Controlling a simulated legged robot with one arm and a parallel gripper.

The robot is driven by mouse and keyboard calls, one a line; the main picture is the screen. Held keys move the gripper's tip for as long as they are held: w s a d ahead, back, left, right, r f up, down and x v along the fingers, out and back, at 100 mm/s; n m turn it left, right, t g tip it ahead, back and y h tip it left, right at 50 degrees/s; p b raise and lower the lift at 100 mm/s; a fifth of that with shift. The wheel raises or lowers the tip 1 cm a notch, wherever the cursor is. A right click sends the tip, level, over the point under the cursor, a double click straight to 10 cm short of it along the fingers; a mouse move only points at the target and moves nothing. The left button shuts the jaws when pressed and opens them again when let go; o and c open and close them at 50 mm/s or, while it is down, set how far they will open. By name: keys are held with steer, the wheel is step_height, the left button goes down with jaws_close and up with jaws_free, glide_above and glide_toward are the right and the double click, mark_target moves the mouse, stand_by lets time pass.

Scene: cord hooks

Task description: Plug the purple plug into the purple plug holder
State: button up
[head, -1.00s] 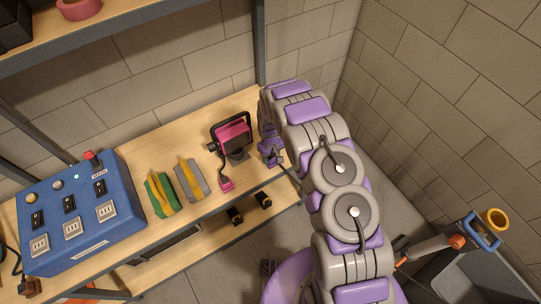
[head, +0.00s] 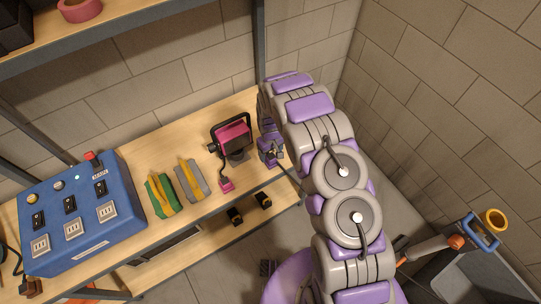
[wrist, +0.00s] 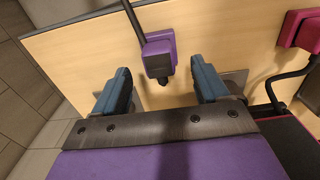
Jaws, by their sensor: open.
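The purple plug (wrist: 160,57) with a dark cord is at the wooden shelf in the wrist view. It sits between and just beyond the two blue-grey fingers of my gripper (wrist: 162,88), apart from both. My gripper is open and holds nothing. In the head view my gripper (head: 272,158) is at the right end of the shelf, and I cannot make out the purple plug there.
A pink plug (head: 226,184) and a pink-black lamp (head: 232,139) stand just left of my gripper on the shelf (head: 148,150). Green-yellow (head: 160,195) and grey-yellow (head: 190,180) items lie farther left. A blue socket box (head: 85,210) fills the left end.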

step_height(320, 180, up, 13)
steer(key=p, duration=0.1)
steer(key=shift+r, duration=0.2)
steer(key=shift+r, duration=0.1)
stand_by(0.4)
steer(key=s+d+r+m+b, duration=0.1)
steer(key=s+d+r+m, duration=0.1)
steer(key=s+d+r, duration=0.65)
steer(key=s+d+r+m, duration=0.25)
steer(key=s+r, duration=0.35)
steer(key=r, duration=0.5)
steer(key=s+d+r, duration=0.1)
steer(key=s+r, duration=0.1)
steer(key=s, duration=0.6)
steer(key=s+d+r+m+g+b, duration=0.1)
steer(key=s+d+r, duration=0.1)
steer(key=s, duration=0.7)
steer(key=s+d+r+m, duration=0.1)
steer(key=s+d+r, duration=0.1)
steer(key=s, duration=0.6)
steer(key=shift+s+d+r+g, duration=0.2)
steer(key=shift+d+g, duration=0.05)
steer(key=shift+g, duration=0.15)
